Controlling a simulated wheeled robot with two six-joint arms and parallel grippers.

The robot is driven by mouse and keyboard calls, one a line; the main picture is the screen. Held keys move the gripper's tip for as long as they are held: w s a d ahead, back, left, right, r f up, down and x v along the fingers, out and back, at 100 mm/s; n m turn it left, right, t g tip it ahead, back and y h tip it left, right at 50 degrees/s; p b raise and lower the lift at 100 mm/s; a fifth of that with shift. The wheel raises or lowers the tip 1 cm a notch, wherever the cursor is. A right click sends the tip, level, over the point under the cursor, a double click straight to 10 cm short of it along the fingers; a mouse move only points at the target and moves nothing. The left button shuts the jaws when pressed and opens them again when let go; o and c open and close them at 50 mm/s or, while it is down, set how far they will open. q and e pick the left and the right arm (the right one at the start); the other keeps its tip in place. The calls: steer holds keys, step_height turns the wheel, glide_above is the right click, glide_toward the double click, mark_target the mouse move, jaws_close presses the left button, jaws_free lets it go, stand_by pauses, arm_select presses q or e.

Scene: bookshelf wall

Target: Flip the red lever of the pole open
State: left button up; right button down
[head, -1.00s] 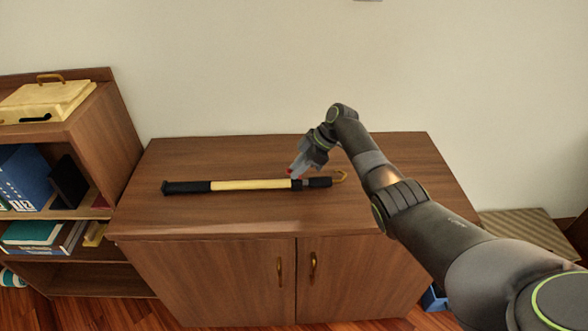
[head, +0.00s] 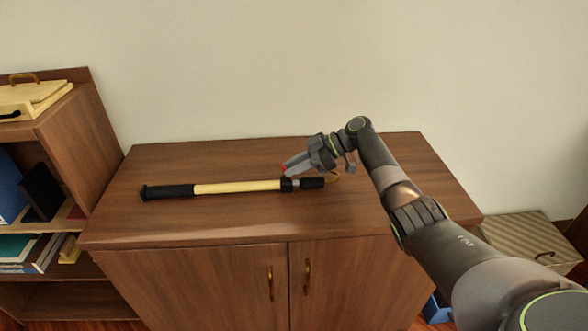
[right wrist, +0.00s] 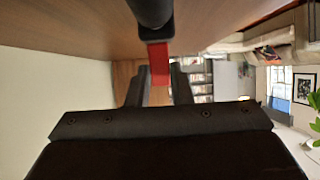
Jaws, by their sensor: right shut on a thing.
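The pole (head: 237,187) lies flat on the cabinet top, with a yellow middle, a black grip at its left end and a black section and brass hook at its right. A little of the red lever (head: 284,169) shows just above the black collar of the pole. My right gripper (head: 290,168) comes in from the right, tilted slightly down, shut on the lever. In the right wrist view the red lever (right wrist: 158,64) rises between the two dark fingers to the black pole. The gripper partly hides the lever in the head view. My left gripper is not in view.
The wooden cabinet top (head: 200,222) is otherwise clear, with a pale wall behind it. A bookshelf (head: 100,130) with books and a yellow case (head: 35,98) stands to the left. A striped box (head: 525,240) stands to the right, lower down.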

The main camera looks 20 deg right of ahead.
steer(key=c, duration=1.3)
jaws_free()
arm_select(q)
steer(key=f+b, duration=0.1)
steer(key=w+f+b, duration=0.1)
steer(key=b, duration=0.1)
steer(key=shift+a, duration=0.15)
arm_select(e)
steer(key=v, duration=1.7)
steer(key=shift+d+r, duration=0.1)
steer(key=shift+d, duration=0.05)
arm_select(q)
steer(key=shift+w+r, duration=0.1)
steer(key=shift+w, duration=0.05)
